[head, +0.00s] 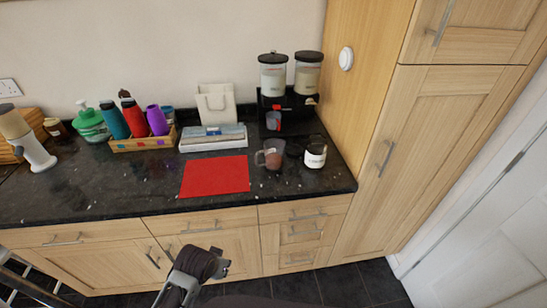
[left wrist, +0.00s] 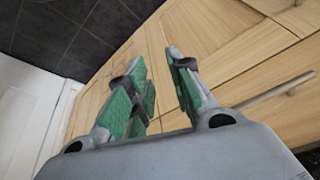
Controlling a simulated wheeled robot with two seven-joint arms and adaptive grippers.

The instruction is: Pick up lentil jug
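The lentil jug looks to be the clear jug with brown contents and a handle on its left (head: 272,155). It stands upright on the dark granite worktop (head: 130,190), right of the red mat. My left gripper (head: 222,262) is below and in front of the worktop edge, before the cabinet fronts, well apart from the jug. In the left wrist view its green-padded fingers (left wrist: 160,78) are apart with nothing between them. The jug is not in that view. My right gripper is not in view.
A white labelled jar (head: 315,153) stands just right of the jug. Behind are a black stand (head: 297,104) with two lidded canisters and a small cup (head: 273,121). A red mat (head: 215,176) lies to the left. A tall wooden cupboard (head: 430,130) closes off the right side.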

